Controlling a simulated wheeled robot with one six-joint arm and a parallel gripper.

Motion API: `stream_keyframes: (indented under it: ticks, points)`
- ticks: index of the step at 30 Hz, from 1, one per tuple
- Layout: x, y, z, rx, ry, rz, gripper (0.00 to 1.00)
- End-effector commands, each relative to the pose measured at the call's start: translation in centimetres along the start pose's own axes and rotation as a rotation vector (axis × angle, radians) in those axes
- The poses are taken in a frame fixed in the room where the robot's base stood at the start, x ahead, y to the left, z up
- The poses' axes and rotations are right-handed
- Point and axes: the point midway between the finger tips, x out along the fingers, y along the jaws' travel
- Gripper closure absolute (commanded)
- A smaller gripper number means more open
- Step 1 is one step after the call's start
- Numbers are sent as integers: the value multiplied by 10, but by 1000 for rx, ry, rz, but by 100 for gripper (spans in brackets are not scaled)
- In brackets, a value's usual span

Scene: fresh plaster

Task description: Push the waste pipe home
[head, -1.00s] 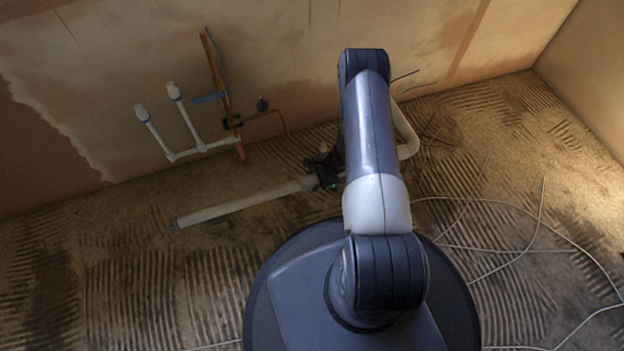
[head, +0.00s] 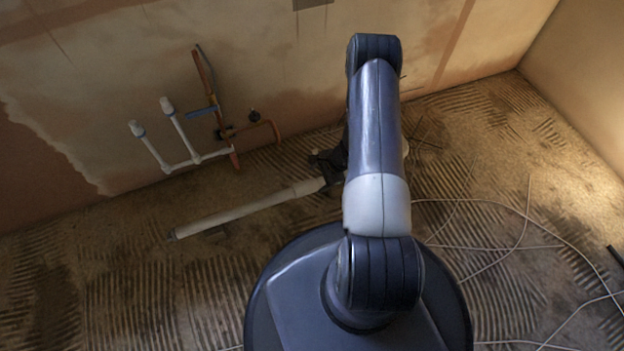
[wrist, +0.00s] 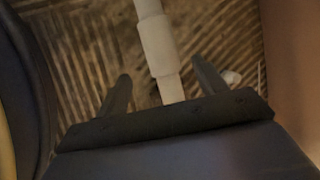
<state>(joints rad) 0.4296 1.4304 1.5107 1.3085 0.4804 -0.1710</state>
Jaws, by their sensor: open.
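The white waste pipe (head: 250,207) lies low along the floor in the head view. Its left end is free, and its right end runs behind my arm. My gripper (head: 328,165) is at that right end, partly hidden by my arm. In the wrist view the pipe (wrist: 170,88) runs between the two spread fingers of my gripper (wrist: 160,76), with a gap on both sides. A thicker white sleeve (wrist: 158,45) on the pipe shows just beyond the fingertips. Whether the pipe is fully seated in it cannot be told.
White upright pipes (head: 183,135) with capped tops and copper pipes (head: 262,126) stand by the wall at left. Loose white cable (head: 525,215) curls over the ridged floor at right. The floor (head: 120,285) at front left is clear.

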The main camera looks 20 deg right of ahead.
Motion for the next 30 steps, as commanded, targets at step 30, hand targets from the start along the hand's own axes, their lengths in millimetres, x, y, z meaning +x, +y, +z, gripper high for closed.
stream_keyframes:
  ticks: [30]
  points:
    - [36, 2, -1, -2, -1, 3, 33]
